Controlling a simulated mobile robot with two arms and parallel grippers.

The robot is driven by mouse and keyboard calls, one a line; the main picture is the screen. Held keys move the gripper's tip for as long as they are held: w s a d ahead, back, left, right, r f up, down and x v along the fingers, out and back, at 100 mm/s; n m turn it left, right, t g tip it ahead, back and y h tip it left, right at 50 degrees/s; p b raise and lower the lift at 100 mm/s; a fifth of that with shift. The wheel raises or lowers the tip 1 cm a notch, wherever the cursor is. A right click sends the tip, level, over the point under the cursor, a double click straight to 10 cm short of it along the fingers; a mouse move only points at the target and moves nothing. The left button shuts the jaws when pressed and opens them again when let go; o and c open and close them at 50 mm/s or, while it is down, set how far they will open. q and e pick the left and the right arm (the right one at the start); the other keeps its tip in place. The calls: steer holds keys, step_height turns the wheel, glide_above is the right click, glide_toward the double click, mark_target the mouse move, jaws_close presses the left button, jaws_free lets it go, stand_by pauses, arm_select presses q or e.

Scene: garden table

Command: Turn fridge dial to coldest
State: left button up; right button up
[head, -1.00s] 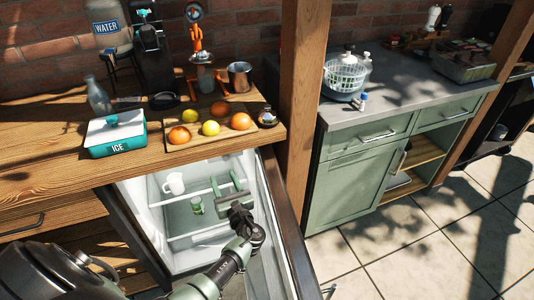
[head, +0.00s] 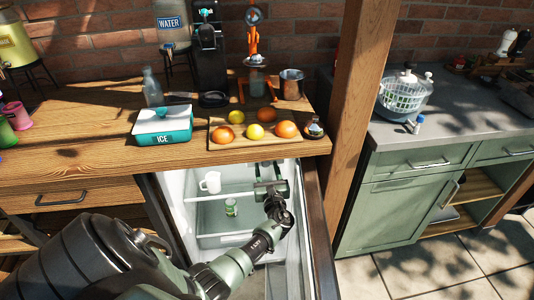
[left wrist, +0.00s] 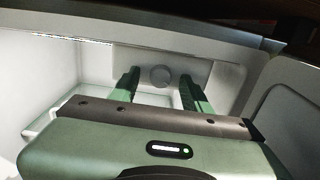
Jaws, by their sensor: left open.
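The fridge (head: 178,195) stands open under the wooden counter, with its door (head: 318,235) swung out to the right. In the left wrist view a round grey dial (left wrist: 160,75) sits on the pale back panel inside the fridge. My left gripper (head: 271,176) is inside the fridge's upper right part. In the left wrist view its two green fingers (left wrist: 160,84) are open, one on each side of the dial. I cannot tell whether they touch it. The dial's setting marks are not legible. The head view does not show the dial clearly. My right gripper is not in view.
The counter (head: 60,165) above holds an ice box (head: 162,124) and a board (head: 222,146) with fruit. A wooden post (head: 352,130) stands right of the door.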

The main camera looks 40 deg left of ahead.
arm_select(q)
jaws_close()
steer(key=m+p, duration=0.1)
steer(key=m, duration=0.1)
steer(key=shift+r+m+p, duration=0.15)
steer(key=shift+m+p, duration=0.15)
steer(key=shift+m, duration=0.1)
steer(key=m+p, duration=0.1)
steer(key=m, duration=0.2)
steer(key=shift+m+p, duration=0.3)
steer(key=shift+p, duration=0.05)
steer(key=shift+m+p, duration=0.85)
steer(key=shift+m, duration=1.35)
